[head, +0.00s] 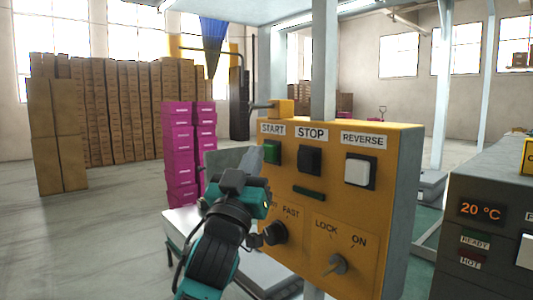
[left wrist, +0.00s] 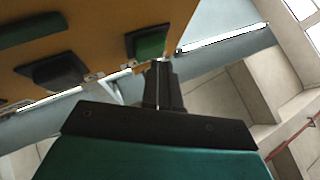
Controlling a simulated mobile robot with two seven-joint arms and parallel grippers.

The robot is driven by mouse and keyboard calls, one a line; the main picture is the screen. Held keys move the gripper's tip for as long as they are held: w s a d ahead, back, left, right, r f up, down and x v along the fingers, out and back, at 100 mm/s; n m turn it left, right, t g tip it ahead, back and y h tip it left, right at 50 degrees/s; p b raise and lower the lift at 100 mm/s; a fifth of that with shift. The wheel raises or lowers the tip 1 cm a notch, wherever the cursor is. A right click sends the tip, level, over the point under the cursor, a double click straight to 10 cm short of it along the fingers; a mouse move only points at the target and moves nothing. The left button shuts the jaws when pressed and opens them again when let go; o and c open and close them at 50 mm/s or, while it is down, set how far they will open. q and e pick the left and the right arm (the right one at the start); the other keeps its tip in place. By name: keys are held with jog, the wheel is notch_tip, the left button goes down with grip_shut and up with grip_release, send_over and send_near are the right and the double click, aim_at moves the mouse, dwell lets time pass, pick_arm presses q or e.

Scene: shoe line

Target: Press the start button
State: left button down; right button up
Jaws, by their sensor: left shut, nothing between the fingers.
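The green start button (head: 272,152) sits at the upper left of a yellow control box (head: 345,215), under a START label. It is also in the left wrist view (left wrist: 150,45), just beyond the fingertips. My left gripper (head: 252,162) is in front of the box's left edge, close to the start button. In the left wrist view its dark fingers (left wrist: 158,70) are together and hold nothing. They appear just below the button; I cannot tell whether they touch it. My right gripper is not in view.
A black STOP button (head: 310,160) and a white REVERSE button (head: 359,171) are to the right. A speed knob (head: 274,233) and a key switch (head: 336,264) are below. A grey machine (head: 480,215) stands at right. Pink boxes (head: 180,150) are stacked behind.

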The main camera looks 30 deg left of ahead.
pick_arm(q)
jog(key=shift+w+d, duration=0.2)
jog(key=shift+w, duration=0.3)
dwell(0.8)
dwell(0.4)
jog(key=shift+s+a, duration=0.35)
jog(key=shift+s, duration=0.55)
jog(key=shift+s+a+p, duration=0.25)
jog(key=shift+s+a, duration=0.1)
jog(key=shift+s, duration=0.4)
jog(key=shift+s+a+p, duration=0.2)
jog(key=shift+s+a, duration=0.1)
jog(key=shift+s, duration=0.5)
jog(key=shift+s+a+p, duration=0.25)
jog(key=shift+s+a, duration=0.1)
jog(key=shift+s, duration=0.4)
